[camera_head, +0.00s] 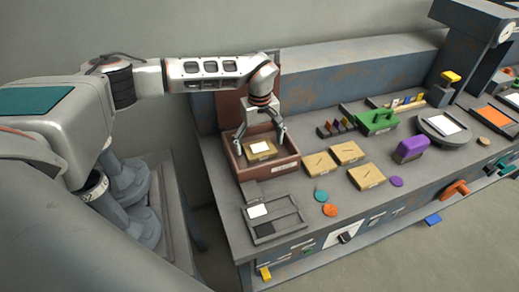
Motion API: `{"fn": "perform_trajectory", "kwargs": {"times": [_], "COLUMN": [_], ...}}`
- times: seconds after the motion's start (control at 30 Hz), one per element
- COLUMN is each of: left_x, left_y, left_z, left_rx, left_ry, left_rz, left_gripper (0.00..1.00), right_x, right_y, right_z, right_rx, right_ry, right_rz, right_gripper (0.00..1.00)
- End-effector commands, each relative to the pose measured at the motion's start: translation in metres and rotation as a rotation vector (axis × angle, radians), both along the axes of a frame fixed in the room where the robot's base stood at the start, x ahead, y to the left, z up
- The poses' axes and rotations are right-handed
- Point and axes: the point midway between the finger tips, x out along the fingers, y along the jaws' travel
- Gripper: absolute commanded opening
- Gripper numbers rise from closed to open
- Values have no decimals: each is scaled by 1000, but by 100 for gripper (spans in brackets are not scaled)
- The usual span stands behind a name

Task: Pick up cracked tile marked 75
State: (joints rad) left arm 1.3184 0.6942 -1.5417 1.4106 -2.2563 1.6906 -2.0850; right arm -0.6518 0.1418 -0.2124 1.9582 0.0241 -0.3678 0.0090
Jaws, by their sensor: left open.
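My left gripper (262,138) is open and points down over a red-brown open box (286,165) at the near left of the bench. A tan tile (262,156) with a white patch on top is between or just below its fingers; I cannot tell whether they touch it. Three more tan tiles with thin dark lines on top lie on the bench right of the box: one nearest the box (319,163), one behind (347,152) and one in front (367,176). Numbers are too small to read, so I cannot tell which is marked 75. My right gripper is out of view.
A grey tray (275,232) with a white square is in front of the box. Teal (321,196), orange (330,210) and purple (397,182) discs lie near the front. A green case (377,122), a purple block (410,149) and a round plate (431,131) stand farther right.

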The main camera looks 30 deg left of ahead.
Motion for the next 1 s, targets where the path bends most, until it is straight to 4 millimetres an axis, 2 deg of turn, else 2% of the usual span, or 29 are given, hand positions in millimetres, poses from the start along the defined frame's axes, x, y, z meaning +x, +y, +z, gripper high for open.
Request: {"fn": "perform_trajectory", "kwargs": {"times": [0.3,0.5,0.83,1.0], "left_x": [0,0,0,1], "left_y": [0,0,0,0], "left_z": [-6,-6,-4,7], "left_rx": [0,0,-1,-1], "left_ry": [0,0,-1,-4], "left_rz": [0,0,0,0], "left_gripper": [89,40,40,40], "right_x": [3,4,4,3], "right_y": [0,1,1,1], "right_z": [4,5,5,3], "right_rx": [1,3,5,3], "right_ry": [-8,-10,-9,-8], "right_rz": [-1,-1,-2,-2], "right_gripper": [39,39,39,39]}}
